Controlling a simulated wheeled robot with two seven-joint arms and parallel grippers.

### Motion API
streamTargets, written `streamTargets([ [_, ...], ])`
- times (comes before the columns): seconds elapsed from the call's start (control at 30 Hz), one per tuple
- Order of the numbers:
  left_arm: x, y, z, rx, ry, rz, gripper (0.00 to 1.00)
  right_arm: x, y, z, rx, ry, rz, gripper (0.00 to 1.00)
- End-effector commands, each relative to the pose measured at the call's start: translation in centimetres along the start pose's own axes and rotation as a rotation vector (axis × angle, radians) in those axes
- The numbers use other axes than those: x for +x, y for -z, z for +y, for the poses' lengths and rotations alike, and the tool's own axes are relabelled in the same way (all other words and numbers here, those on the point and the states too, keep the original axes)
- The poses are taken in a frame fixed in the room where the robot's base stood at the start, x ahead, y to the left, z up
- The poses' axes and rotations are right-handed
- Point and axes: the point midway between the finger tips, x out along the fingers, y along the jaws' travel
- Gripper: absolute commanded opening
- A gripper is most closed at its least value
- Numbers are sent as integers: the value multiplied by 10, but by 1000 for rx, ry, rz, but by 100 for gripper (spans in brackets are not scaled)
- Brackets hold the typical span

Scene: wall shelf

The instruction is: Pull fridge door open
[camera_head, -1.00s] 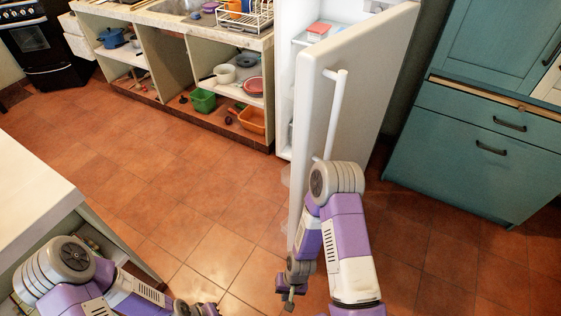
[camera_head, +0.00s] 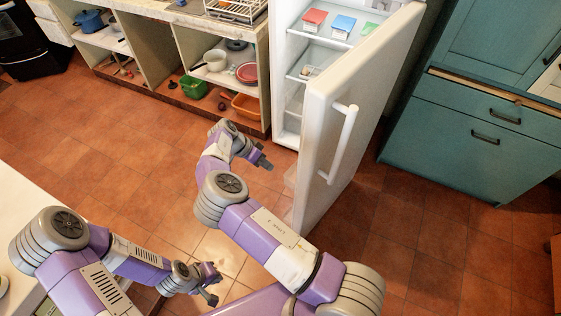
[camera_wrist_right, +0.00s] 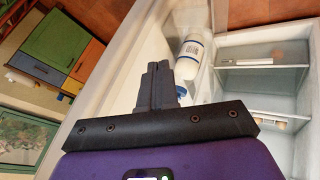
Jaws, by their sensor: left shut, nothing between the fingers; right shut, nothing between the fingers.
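The white fridge door (camera_head: 370,95) stands partly open, its long white handle (camera_head: 343,143) on the outer face. The fridge interior (camera_head: 290,85) shows shelves with small red and blue packs. My right gripper (camera_head: 264,163) is shut and empty, left of the door's free edge, on the opening side and away from the handle. In the right wrist view, the shut right gripper (camera_wrist_right: 157,82) points along the door's inner side, near a white bottle (camera_wrist_right: 192,58) in a door rack. My left gripper (camera_head: 212,285) is shut and empty, low over the floor near the counter.
A white counter (camera_head: 30,200) is at lower left. Open cabinets (camera_head: 160,60) with pots and bins stand left of the fridge. Teal cabinets (camera_head: 470,150) stand right of it. The tiled floor (camera_head: 90,150) between is clear.

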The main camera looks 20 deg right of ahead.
Motion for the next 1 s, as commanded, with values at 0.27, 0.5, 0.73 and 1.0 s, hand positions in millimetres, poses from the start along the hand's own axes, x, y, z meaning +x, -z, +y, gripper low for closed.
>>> streamTargets([
  [0.27,2,-2,-1,-1,1,-5,0,26,0,1,1,-4,2,0],
  [0.5,7,-2,-3,-1,1,-4,0,78,0,1,0,-4,3,0],
  [0.73,6,-1,-3,-1,0,-4,0,106,0,14,1,-1,2,0],
  [1.0,6,-1,-3,-1,0,-4,0,116,0,33,-1,-1,2,0],
])
